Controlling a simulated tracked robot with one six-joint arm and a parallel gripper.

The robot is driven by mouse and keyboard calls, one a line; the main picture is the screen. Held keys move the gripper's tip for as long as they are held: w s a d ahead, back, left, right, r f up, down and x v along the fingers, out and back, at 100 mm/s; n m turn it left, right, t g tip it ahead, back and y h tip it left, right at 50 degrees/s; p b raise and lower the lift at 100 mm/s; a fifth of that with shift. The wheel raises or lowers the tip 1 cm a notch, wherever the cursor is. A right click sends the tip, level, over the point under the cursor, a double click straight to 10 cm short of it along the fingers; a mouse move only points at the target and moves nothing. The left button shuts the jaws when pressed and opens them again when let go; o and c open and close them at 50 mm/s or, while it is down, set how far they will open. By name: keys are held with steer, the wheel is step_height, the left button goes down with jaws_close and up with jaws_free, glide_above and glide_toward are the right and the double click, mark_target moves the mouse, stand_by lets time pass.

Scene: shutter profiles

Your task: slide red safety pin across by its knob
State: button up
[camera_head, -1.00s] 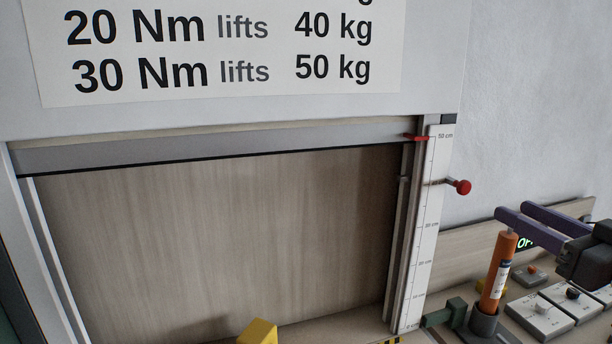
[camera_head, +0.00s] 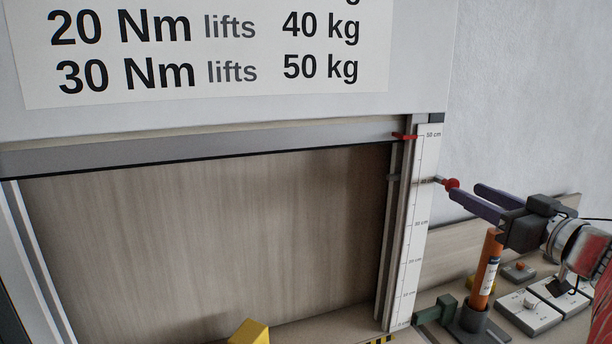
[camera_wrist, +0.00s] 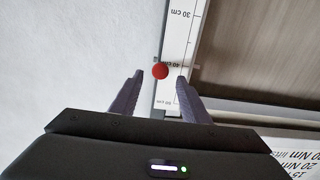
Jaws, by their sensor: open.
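The safety pin's red knob (camera_head: 452,184) sticks out to the right of the white ruler strip at about the 40 cm mark, on a thin grey rod. In the wrist view the red knob (camera_wrist: 160,71) appears just beyond and between the fingertips. My gripper (camera_head: 466,191) is open, with its two purple fingers pointing left at the knob. In the wrist view the gripper (camera_wrist: 158,78) has a finger on each side of the knob, with a gap to both. Whether the fingertips reach around the knob in depth is hard to tell.
The shutter bar (camera_head: 200,152) is raised across a wooden panel, with a red pointer (camera_head: 404,136) near 50 cm on the ruler (camera_head: 412,240). Below my gripper stand an orange cylinder (camera_head: 487,268) in a dark holder, a green block (camera_head: 436,311) and control boxes (camera_head: 528,312). A yellow block (camera_head: 249,332) lies low in front.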

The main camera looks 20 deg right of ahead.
mark_target(453, 185)
steer(key=shift+w+a, duration=0.1)
steer(key=shift+w, duration=2.95)
jaws_close()
